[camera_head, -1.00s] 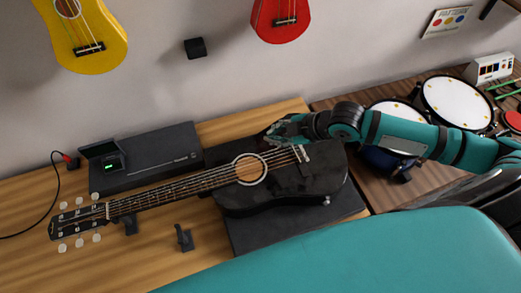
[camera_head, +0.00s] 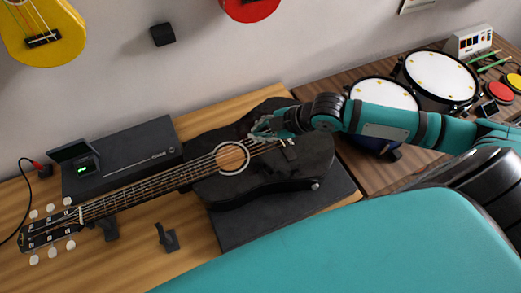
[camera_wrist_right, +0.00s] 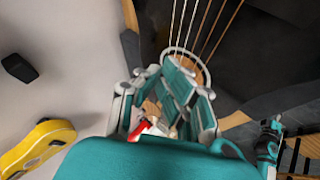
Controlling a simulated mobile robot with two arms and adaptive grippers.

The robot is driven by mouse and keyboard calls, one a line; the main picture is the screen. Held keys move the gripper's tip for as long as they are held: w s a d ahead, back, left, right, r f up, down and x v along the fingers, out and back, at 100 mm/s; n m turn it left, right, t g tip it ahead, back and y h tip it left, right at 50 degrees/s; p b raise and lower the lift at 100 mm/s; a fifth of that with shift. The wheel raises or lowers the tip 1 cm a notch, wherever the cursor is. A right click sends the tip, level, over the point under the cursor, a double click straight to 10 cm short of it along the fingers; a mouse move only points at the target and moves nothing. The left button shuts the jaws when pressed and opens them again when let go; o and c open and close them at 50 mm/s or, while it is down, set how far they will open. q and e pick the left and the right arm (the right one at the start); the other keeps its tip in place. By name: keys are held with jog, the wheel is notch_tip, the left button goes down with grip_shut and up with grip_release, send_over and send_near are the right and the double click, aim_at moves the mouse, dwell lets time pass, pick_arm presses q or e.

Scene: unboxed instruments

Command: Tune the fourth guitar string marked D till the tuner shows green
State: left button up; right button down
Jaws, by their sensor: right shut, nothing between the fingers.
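The black guitar (camera_head: 265,183) lies face up, its neck (camera_head: 135,190) pointing left and its headstock (camera_head: 45,232) with pale tuning pegs at the far left. The tuner (camera_head: 83,168) stands behind the headstock on a black case and shows a small green readout. Its text is too small to read. My right gripper (camera_head: 257,132) is shut and empty, above the guitar body near the sound hole (camera_head: 232,157). In the right wrist view the strings (camera_wrist_right: 200,25) run past the gripper's fingers (camera_wrist_right: 178,80). My left gripper does not show in the head view.
The black case (camera_head: 125,155) lies behind the neck. A small dark stand (camera_head: 167,238) is in front of it. Drums (camera_head: 438,80) stand on the right table. A yellow ukulele (camera_head: 45,30) and a red one (camera_head: 250,8) hang on the wall.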

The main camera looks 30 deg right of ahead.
aim_at(260, 145)
notch_tip(260, 145, down, 3)
jog(key=shift+b, duration=0.4)
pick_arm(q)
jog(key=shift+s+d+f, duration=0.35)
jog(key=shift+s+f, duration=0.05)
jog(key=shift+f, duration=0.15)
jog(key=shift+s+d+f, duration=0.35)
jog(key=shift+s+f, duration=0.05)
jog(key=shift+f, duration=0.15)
pick_arm(e)
jog(key=shift+f, duration=0.1)
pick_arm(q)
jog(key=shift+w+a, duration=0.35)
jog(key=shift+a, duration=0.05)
pick_arm(e)
jog(key=shift+f, duration=0.35)
jog(key=shift+f, duration=0.35)
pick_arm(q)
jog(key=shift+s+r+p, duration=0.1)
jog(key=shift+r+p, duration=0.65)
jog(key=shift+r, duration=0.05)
pick_arm(e)
jog(key=shift+r, duration=0.75)
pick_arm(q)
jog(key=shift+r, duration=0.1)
pick_arm(e)
jog(key=shift+r, duration=0.1)
